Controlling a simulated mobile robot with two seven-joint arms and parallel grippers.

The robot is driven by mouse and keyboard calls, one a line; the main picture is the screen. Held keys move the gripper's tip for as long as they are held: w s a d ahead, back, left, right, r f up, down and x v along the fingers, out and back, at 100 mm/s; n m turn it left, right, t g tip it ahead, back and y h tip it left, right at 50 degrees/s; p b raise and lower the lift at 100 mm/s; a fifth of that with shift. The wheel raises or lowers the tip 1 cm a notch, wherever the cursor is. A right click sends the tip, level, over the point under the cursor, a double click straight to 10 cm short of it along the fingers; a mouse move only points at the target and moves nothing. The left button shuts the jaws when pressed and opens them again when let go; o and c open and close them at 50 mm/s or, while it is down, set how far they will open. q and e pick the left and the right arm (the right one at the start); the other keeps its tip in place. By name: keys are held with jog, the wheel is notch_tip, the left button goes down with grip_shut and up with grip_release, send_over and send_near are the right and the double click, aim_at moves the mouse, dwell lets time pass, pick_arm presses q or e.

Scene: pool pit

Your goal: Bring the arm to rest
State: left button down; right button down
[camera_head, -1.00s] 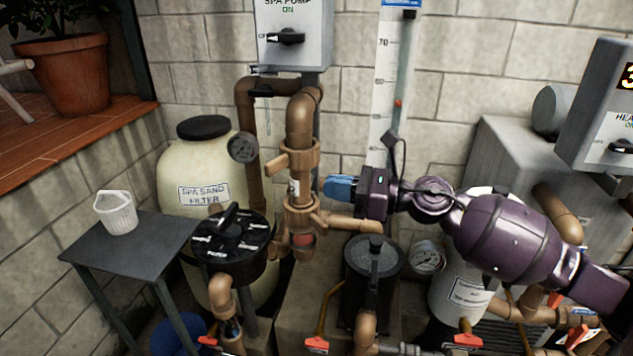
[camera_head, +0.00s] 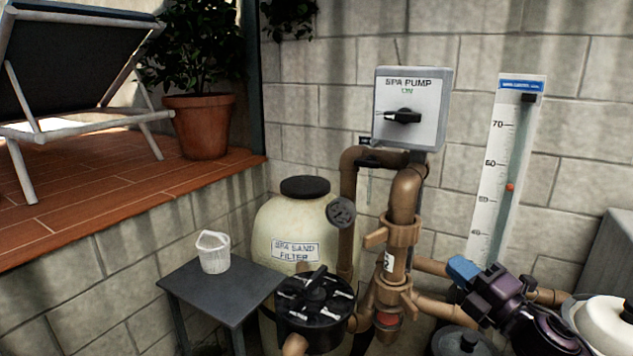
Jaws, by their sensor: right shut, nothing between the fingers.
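My right gripper (camera_head: 462,268) shows at the lower right of the head view, with blue fingertips on a dark purple arm that comes in from the lower right corner. Its fingers are shut with nothing between them. It is in front of the brown pipework, to the right of the upright valve pipe (camera_head: 402,232), and above a dark round lid (camera_head: 458,342). I cannot tell whether it touches a pipe. My left gripper is out of view.
A grey side table (camera_head: 222,290) holds a white basket (camera_head: 213,252). The spa pump switch box (camera_head: 410,105) and a level gauge (camera_head: 505,165) are on the block wall. A raised tiled deck (camera_head: 110,185) is at left.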

jog(key=s+d+f+m+g+h, duration=0.1)
jog(key=s+f+m+h, duration=0.35)
jog(key=f+m, duration=0.6)
jog(key=s+d+f+m+g+h, duration=0.15)
jog(key=s+f+m+h, duration=0.3)
jog(key=f+m, duration=0.55)
jog(key=s+f+m+g+h, duration=0.1)
jog(key=s+f+m+g, duration=0.2)
jog(key=s+f, duration=1.1)
jog(key=s+m, duration=0.1)
jog(key=s, duration=0.1)
jog(key=shift+s+a+g, duration=0.2)
jog(key=shift+s+g, duration=0.15)
